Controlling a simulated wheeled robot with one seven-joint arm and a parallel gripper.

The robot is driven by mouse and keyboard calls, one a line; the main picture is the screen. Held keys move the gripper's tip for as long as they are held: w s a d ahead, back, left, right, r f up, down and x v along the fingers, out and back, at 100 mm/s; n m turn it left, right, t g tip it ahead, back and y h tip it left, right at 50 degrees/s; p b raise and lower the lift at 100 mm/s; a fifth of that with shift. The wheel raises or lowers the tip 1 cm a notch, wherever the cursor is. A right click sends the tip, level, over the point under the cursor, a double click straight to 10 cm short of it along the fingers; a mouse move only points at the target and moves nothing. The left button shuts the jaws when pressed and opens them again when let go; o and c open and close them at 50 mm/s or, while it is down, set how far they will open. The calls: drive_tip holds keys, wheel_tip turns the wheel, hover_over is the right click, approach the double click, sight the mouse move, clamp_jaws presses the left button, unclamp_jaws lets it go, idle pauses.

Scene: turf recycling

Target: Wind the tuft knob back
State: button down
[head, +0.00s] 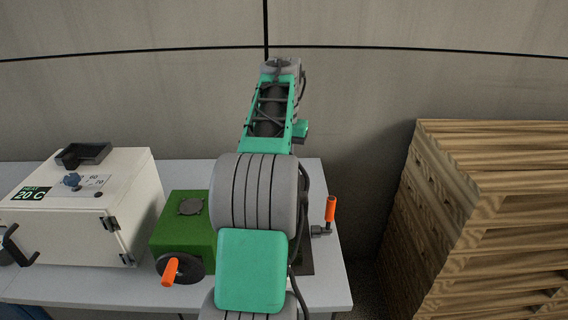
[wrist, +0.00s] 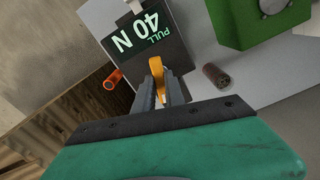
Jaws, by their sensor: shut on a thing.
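In the wrist view, my gripper (wrist: 159,88) is shut on a yellow-orange piece (wrist: 156,66), which shows between and beyond the fingertips. It is beside a dark block (wrist: 128,62) with a display reading PULL 40 N. An orange crank handle (wrist: 113,79) stands left of the fingers, apart from them. In the head view, that crank handle (head: 331,208) is at the right of the table, on a dark shaft. My gripper is hidden behind my arm there. No part is labelled as the tuft knob, so I cannot tell whether the held piece is it.
A green box (head: 181,222) with a black handwheel and orange grip (head: 170,271) stands left of my arm. A white heater box (head: 88,205) reading 20 C is farther left. A brown cylinder (wrist: 215,75) lies right of my fingers. Stacked wooden pallets (head: 490,220) stand at right.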

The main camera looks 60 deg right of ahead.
drive_tip(key=shift+n, duration=1.6)
drive_tip(key=shift+f+p, duration=0.1)
drive_tip(key=shift+p, duration=0.2)
drive_tip(key=c, duration=1.4)
unclamp_jaws()
wheel_tip(320, 180, up, 8)
drive_tip(key=shift+p, duration=0.55)
